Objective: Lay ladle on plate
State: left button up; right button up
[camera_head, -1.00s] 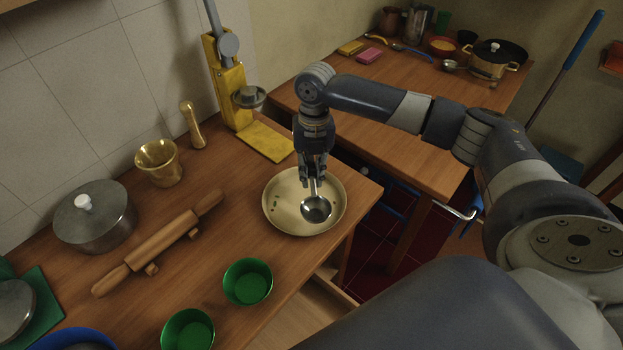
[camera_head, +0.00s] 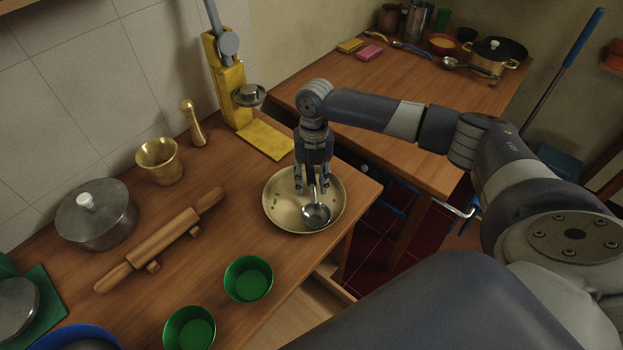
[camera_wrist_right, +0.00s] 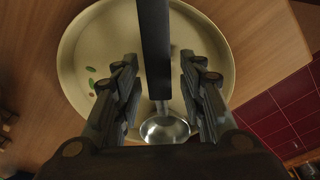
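The ladle, with a shiny metal bowl (camera_head: 316,215) and a dark handle, lies over the cream plate (camera_head: 275,215) on the wooden counter. Its bowl is inside the plate's rim. In the right wrist view the dark handle (camera_wrist_right: 153,50) runs between the fingers and the bowl (camera_wrist_right: 164,130) sits below, over the plate (camera_wrist_right: 85,45). My right gripper (camera_head: 312,188) is just above the plate with its fingers spread apart, one on each side of the handle, with gaps visible. Whether the ladle touches the plate all along is hidden. My left gripper is not in view.
A rolling pin (camera_head: 160,243), two green bowls (camera_head: 248,279), a brass mortar (camera_head: 159,161) and a lidded pot (camera_head: 96,214) stand left of the plate. A yellow press (camera_head: 232,90) stands behind it. The counter edge lies close to the plate's right.

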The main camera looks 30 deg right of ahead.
aim_at(313, 175)
jog(key=shift+r, duration=0.1)
notch_tip(313, 175, up, 12)
jog(key=b, duration=0.1)
jog(key=shift+w+d+b, duration=0.35)
jog(key=shift+w+d, duration=0.1)
dwell(0.4)
